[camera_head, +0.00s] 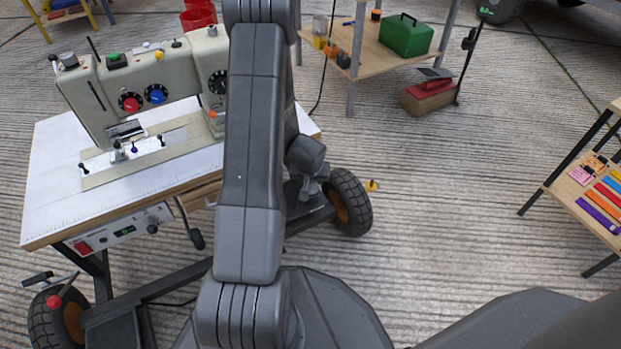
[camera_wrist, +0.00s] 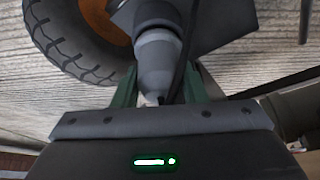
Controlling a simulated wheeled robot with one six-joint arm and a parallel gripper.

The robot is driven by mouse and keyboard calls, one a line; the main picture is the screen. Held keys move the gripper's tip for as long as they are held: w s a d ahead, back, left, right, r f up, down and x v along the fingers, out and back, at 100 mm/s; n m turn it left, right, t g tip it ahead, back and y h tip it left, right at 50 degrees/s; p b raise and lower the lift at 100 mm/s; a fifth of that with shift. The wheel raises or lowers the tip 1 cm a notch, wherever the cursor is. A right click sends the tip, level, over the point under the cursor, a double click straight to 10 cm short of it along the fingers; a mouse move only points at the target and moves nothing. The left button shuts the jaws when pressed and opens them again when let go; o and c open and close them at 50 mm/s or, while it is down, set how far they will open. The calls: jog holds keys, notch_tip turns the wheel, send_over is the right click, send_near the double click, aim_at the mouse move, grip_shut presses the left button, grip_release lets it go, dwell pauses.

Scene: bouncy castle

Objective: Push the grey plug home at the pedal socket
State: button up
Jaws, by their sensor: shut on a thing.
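The grey plug (camera_wrist: 157,62) shows in the middle of the wrist view, a tapered body with a wider collar at its far end. My gripper (camera_wrist: 160,92) has its green fingers on either side of the plug and is shut on it. The plug's far end meets or lies close in front of a dark grey housing (camera_wrist: 225,22); I cannot tell whether it is seated. The pedal socket itself cannot be made out. In the head view my arm hides the plug and the fingers.
A sewing machine (camera_head: 150,85) stands on a white-topped wheeled table (camera_head: 55,190). A black tyre (camera_head: 349,200) is close beside my arm, and it also shows in the wrist view (camera_wrist: 62,45). A dark cable (camera_wrist: 188,50) runs beside the plug.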

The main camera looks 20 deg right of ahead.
jog(key=shift+f, duration=0.25)
jog(key=o, duration=1.1)
jog(key=shift+r, duration=0.1)
jog(key=p+v, duration=0.7)
jog(key=v, duration=0.6)
jog(key=shift+s+a+r, duration=0.15)
jog(key=shift+s+r, duration=0.1)
jog(key=shift+r, duration=0.05)
jog(key=shift+f, duration=0.1)
jog(key=b+x, duration=0.7)
jog(key=x, duration=0.7)
jog(key=shift+w, duration=0.1)
jog(key=shift+r, duration=0.5)
